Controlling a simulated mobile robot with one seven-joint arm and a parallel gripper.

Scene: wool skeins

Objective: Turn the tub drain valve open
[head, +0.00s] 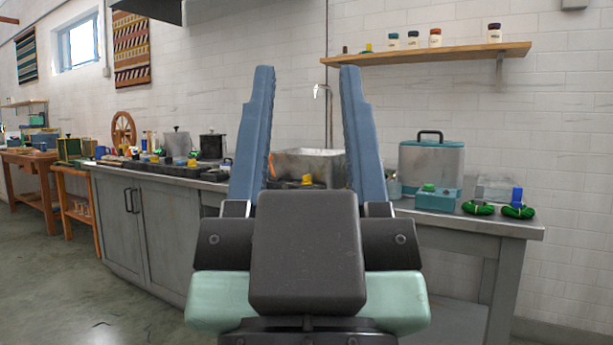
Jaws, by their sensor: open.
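My gripper (307,70) is in the middle of the head view, its two blue fingers pointing up and spread wide apart, with nothing between them. A grey metal tub (308,163) shows behind it, between the fingers, set at the counter by the wall. A small yellow piece (307,180) shows at the tub's front, just above my gripper's dark body. I cannot tell whether this is the drain valve or how it is turned. The fingers and gripper body hide the tub's sides and lower front.
The grey counter (520,227) runs along the wall. Right of the tub stand a lidded grey-blue container (431,168), a teal box (437,199) and green skeins (478,208). Pots and small items crowd the left. A wooden shelf (430,54) hangs above. Floor (60,290) is clear at left.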

